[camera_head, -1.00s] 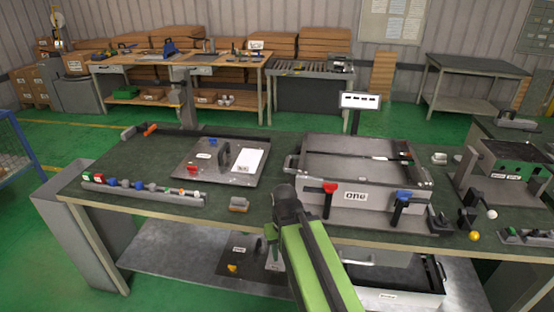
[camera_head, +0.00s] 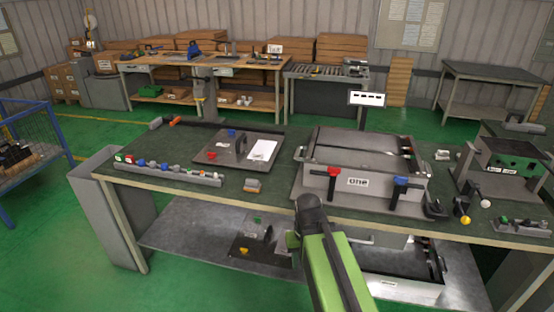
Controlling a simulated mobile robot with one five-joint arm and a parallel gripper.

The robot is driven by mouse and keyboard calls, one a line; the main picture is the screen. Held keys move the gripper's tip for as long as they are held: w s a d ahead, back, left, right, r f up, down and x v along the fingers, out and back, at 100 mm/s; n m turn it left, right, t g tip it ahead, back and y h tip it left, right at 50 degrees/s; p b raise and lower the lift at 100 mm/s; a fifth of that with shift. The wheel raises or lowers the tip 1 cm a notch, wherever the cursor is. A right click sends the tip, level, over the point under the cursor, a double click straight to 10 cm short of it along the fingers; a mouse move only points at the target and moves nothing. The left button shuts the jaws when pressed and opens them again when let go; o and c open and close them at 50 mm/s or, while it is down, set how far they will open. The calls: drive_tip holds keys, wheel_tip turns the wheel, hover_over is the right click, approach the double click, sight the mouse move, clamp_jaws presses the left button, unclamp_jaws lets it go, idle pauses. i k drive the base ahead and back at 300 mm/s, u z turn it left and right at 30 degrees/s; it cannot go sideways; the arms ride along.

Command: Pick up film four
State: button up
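I cannot pick out a film marked four; the labels are too small or blurred to read surely. A flat grey plate (camera_head: 222,160) with a red handle, a blue handle and a white sheet (camera_head: 262,150) lies on the green-topped bench (camera_head: 215,195). To its right stands a grey metal box (camera_head: 350,165) with a label, a red clamp and a blue clamp on its front. My green arm rises from the bottom centre. Its dark end, with my gripper (camera_head: 296,238), is in front of the bench's front edge. The fingers are not clear, and nothing is visibly held.
A rail of coloured knobs (camera_head: 165,170) lies at the bench's left. A machine with a green panel (camera_head: 505,160) stands at the right. The lower shelf (camera_head: 190,235) holds another plate and a tray (camera_head: 400,285).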

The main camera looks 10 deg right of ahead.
sight(262, 150)
drive_tip(key=z, duration=0.2)
drive_tip(key=k, duration=0.25)
drive_tip(key=u, duration=0.35)
drive_tip(key=i, duration=0.8)
drive_tip(key=z, duration=0.1)
drive_tip(key=k, duration=0.6)
drive_tip(key=u, duration=0.25)
drive_tip(key=i, duration=0.6)
drive_tip(key=u, duration=0.7)
drive_tip(key=i, duration=1.35)
drive_tip(key=u, duration=0.1)
